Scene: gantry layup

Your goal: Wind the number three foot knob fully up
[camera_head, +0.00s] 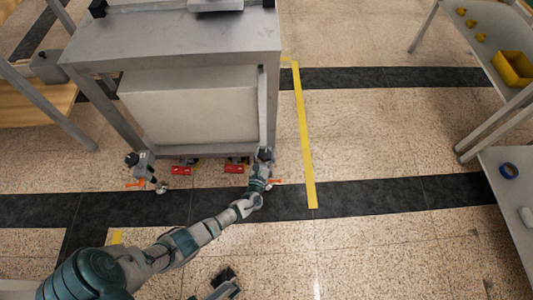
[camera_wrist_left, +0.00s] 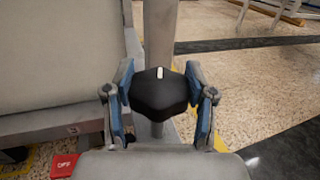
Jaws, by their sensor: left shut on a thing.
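A black foot knob (camera_wrist_left: 160,92) with a white mark on its top sits on a post at the front right leg of the grey machine frame (camera_head: 180,38). My left gripper (camera_head: 263,160) is at the foot of that leg. In the left wrist view its two blue-padded fingers close on the knob from both sides. A number on the knob cannot be made out. Another dark foot knob (camera_head: 132,159) stands at the front left leg, beside an orange lever. A dark part, possibly my right gripper (camera_head: 226,281), shows at the bottom edge; its jaws are unclear.
Red pedals (camera_head: 236,169) lie under the frame's front edge; one reads OFF in the left wrist view (camera_wrist_left: 62,166). Yellow floor tape (camera_head: 304,140) runs to the right. Side tables stand at both sides, the right one with a yellow bin (camera_head: 513,68). Floor between is clear.

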